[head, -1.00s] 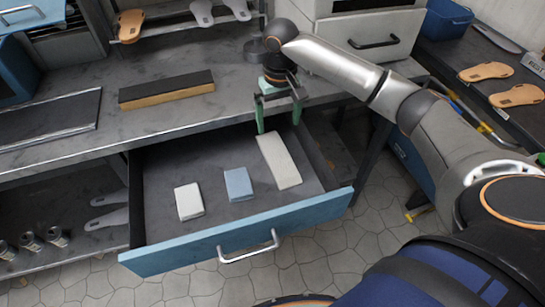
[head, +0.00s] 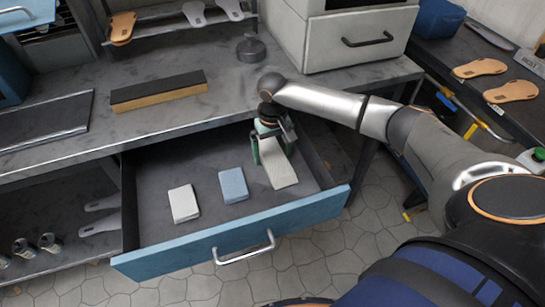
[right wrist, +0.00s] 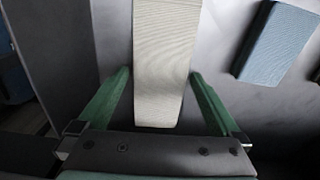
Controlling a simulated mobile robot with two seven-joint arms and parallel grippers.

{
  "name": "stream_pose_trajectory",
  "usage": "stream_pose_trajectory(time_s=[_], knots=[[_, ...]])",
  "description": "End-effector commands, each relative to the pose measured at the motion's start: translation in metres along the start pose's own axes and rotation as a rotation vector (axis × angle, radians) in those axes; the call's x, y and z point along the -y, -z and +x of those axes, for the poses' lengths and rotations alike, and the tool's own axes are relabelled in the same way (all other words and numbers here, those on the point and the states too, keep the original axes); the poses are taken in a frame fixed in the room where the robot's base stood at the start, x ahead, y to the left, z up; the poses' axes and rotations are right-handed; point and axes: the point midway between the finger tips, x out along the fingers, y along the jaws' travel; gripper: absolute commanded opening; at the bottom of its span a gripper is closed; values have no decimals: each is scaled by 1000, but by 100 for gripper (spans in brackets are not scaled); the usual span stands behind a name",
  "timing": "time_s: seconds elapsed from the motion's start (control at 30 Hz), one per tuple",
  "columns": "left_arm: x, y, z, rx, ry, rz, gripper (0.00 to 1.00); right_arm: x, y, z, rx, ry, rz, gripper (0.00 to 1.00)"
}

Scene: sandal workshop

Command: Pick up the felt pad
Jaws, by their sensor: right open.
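The felt pad, which I take to be the long cream slab (head: 281,172), lies flat in the open drawer, towards its right side. My right gripper (head: 272,152) is open over the pad's far end. In the right wrist view the pad (right wrist: 166,60) runs between the two green fingers of the gripper (right wrist: 160,74), one on each side. Gaps show between pad and fingers, and I cannot tell how far down the fingertips reach. The gripper hides the pad's far end in the head view. My left gripper is not in view.
The drawer (head: 235,242) also holds a blue block (head: 233,185) and a white block (head: 184,203), left of the pad. Its right wall is close to my gripper. The bench top (head: 215,105) overhangs the drawer's back; a dark-topped wooden block (head: 158,92) lies on it.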

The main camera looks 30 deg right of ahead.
Motion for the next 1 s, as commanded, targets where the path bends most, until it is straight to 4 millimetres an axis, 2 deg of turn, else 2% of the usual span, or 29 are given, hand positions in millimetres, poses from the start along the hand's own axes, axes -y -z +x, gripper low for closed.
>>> stream_pose_trajectory(time_s=[0.13, 0.8, 1.0], knots=[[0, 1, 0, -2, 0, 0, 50, 0, 0, 0, 0, 0, 0, 100], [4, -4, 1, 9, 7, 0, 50, 0, 0, -1, -1, 0, 0, 27], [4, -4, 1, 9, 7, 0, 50, 0, 0, -1, -1, 0, 0, 26]])
